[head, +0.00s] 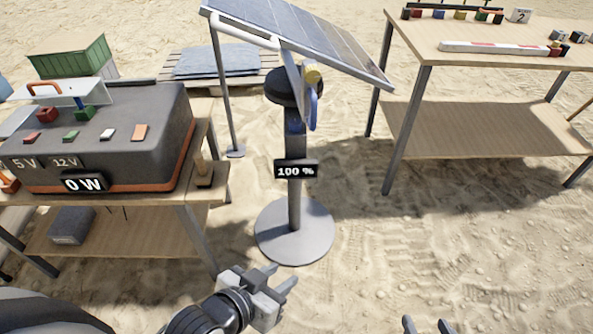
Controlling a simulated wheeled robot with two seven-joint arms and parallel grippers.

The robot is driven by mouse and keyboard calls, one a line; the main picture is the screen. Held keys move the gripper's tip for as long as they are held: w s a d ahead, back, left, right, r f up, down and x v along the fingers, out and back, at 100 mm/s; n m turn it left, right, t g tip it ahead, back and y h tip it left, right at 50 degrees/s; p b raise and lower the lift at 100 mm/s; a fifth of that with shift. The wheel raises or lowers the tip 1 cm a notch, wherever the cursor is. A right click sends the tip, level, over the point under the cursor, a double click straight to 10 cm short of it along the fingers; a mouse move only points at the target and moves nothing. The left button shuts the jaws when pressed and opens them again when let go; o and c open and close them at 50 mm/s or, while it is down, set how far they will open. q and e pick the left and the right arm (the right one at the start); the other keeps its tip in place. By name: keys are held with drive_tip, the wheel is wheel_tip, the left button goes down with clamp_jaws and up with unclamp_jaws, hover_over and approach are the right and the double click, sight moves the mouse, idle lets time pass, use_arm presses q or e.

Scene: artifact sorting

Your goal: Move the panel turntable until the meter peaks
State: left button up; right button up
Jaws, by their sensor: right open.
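The tilted solar panel (330,38) stands at the top centre on a grey post with a round base disc (275,240). A black round hub (283,88) sits under the panel, with a yellow knob (313,74) and a blue part (314,108) beside it. A white bar (243,33) runs along the panel's left side. A sign on the post (296,170) reads 100 %. A meter display (85,183) on the dark box reads 0 W. My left gripper (282,275) is open and empty, in front of the base disc. My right gripper (427,326) is open at the bottom edge, mostly cut off.
The dark box (130,120) with coloured blocks stands on a left table (205,190). A right table (480,50) holds small blocks and a striped bar (500,48). A green crate (70,58) and pallet are behind left.

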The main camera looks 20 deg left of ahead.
idle(0.4)
use_arm(q)
drive_tip(key=shift+w+a+r, duration=0.15)
drive_tip(key=shift+w, duration=0.1)
drive_tip(key=c, duration=0.6)
drive_tip(key=w+a+r+n, duration=0.2)
drive_tip(key=w, duration=0.1)
drive_tip(key=w+a+r+n+t, duration=0.1)
drive_tip(key=w+r, duration=0.1)
drive_tip(key=shift+w+a+n, duration=0.1)
drive_tip(key=shift+a+n, duration=0.2)
clamp_jaws()
drive_tip(key=n+t, duration=0.4)
drive_tip(key=n, duration=0.8)
approach(304, 71)
drive_tip(key=s+a+r, duration=0.1)
drive_tip(key=s+a, duration=0.3)
drive_tip(key=s, duration=0.2)
drive_tip(key=shift+s+d+p+x, duration=0.15)
drive_tip(key=shift+d+x, duration=0.3)
drive_tip(key=shift+x, duration=1.65)
drive_tip(key=shift+s+d+p+x, duration=0.1)
drive_tip(key=shift+d+x, duration=0.3)
drive_tip(key=shift+x, duration=1.65)
drive_tip(key=shift+s+d+p+x, duration=0.15)
drive_tip(key=shift+d+x, duration=0.3)
drive_tip(key=shift+x, duration=1.65)
